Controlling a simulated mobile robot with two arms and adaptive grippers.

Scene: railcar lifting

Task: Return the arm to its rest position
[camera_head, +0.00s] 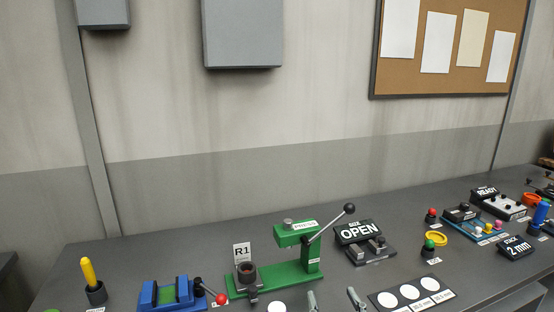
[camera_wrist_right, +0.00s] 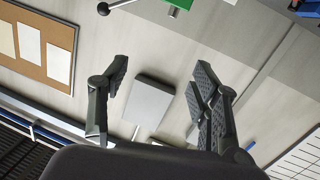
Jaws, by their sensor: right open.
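My right gripper (camera_head: 334,300) shows only by its two fingertips at the bottom edge of the head view. The tips are apart with nothing between them. In the right wrist view the gripper (camera_wrist_right: 160,84) is open and empty, with both dark fingers spread and the wall behind them. In the head view it appears in front of the green press (camera_head: 308,253) and left of a plate with white discs (camera_head: 412,292). The rest of the right arm is out of view. My left gripper is in neither view.
The dark bench (camera_head: 190,240) carries a blue vise (camera_head: 170,293), a yellow-handled tool (camera_head: 89,275), an OPEN sign (camera_head: 358,231), a yellow ring (camera_head: 436,239) and a 2 mm display (camera_head: 515,247). The press lever (camera_head: 331,222) sticks up to the right.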

